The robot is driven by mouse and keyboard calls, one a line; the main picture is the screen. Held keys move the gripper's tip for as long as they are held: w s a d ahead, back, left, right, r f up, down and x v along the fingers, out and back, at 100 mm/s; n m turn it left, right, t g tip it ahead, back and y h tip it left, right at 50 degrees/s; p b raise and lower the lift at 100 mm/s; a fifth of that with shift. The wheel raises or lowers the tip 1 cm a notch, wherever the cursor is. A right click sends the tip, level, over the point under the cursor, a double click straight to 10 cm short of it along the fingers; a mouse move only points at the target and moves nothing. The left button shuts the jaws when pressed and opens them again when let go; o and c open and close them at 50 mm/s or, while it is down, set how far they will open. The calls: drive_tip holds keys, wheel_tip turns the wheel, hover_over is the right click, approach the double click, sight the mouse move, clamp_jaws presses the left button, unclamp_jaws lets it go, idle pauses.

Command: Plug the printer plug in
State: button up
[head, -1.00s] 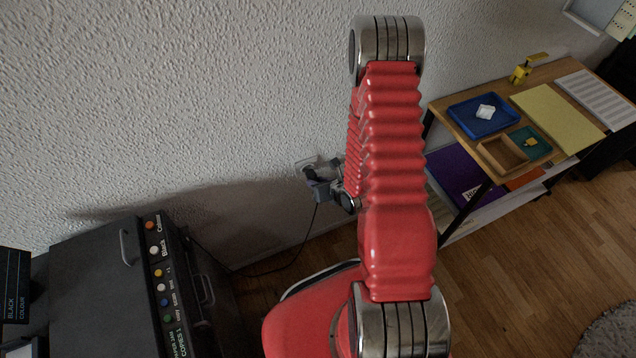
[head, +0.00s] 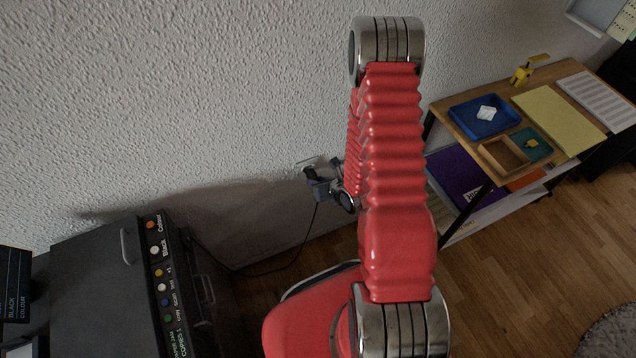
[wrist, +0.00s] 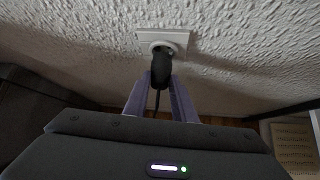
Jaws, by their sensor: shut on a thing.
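The black printer plug (wrist: 161,72) is between the two fingers of my gripper (wrist: 162,88), which are shut on it. Its front end is at the round opening of the white wall socket (wrist: 178,38) in the wrist view. I cannot tell how deep it sits. The cord (wrist: 157,101) hangs back from the plug between the fingers. In the head view my gripper (head: 317,180) is close to the wall at the socket, partly hidden by my arm. The cord (head: 315,221) drops from there and runs to the dark printer (head: 90,285) at lower left.
A shelf table (head: 560,75) with trays, a yellow board and a small yellow object stands to the right. The textured wall (head: 200,90) is right in front of my gripper. Wooden floor (head: 500,290) is open at lower right.

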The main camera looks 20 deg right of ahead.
drive_tip(key=shift+w, duration=0.95)
idle(0.5)
drive_tip(key=o, duration=1.1)
drive_tip(key=shift+v, duration=2.5)
drive_tip(key=shift+d, duration=0.1)
drive_tip(key=shift+s+r, duration=0.1)
